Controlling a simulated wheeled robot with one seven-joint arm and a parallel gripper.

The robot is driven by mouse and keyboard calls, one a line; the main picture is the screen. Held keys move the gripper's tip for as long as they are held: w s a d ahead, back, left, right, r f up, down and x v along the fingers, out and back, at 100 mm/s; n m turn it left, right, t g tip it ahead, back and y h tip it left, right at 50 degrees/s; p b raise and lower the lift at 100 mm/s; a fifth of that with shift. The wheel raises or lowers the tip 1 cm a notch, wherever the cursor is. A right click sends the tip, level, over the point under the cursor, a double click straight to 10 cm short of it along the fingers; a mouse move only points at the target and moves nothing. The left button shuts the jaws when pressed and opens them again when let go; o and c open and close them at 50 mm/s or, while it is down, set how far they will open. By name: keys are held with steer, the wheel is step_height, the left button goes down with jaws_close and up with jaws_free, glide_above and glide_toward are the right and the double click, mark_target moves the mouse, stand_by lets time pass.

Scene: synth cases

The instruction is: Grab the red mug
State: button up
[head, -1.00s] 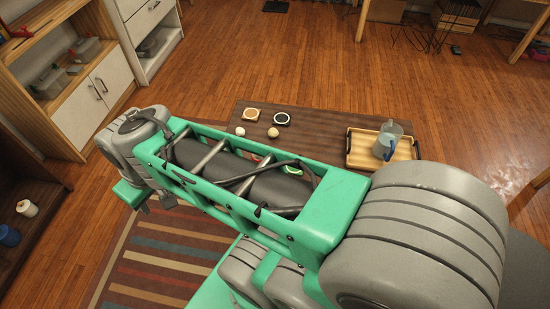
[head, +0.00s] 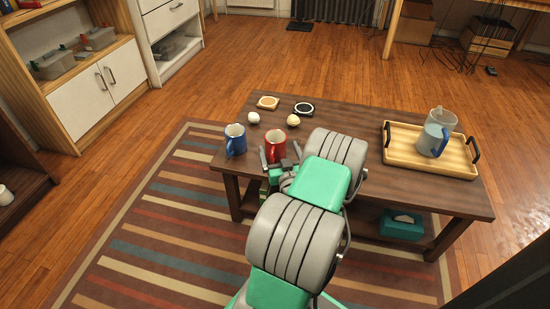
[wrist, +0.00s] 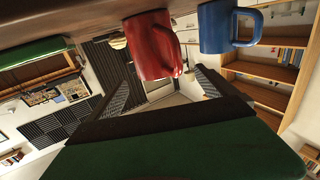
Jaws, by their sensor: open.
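The red mug (head: 275,146) stands upright near the front left edge of the wooden table. My gripper (head: 280,158) is open at the near side of the mug, with one finger toward each side of it. In the wrist view, which is upside down, the red mug (wrist: 152,45) shows ahead, roughly between my dark fingers, with its handle to the right. My open gripper (wrist: 162,74) holds nothing there. Whether the fingers touch the mug I cannot tell. Part of the mug's lower body is hidden by my gripper in the head view.
A blue mug (head: 235,138) stands close on the left; it also shows in the wrist view (wrist: 214,27). Two pale balls (head: 254,118) and two coasters (head: 268,102) lie behind. A wooden tray (head: 398,157) with a clear jug (head: 435,133) is at the right.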

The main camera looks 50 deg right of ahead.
mark_target(278, 144)
steer(key=x, duration=0.6)
steer(key=shift+d, duration=0.15)
steer(key=shift+s, duration=0.1)
steer(key=shift+c, duration=0.3)
jaws_close()
stand_by(0.4)
steer(key=shift+r, duration=0.1)
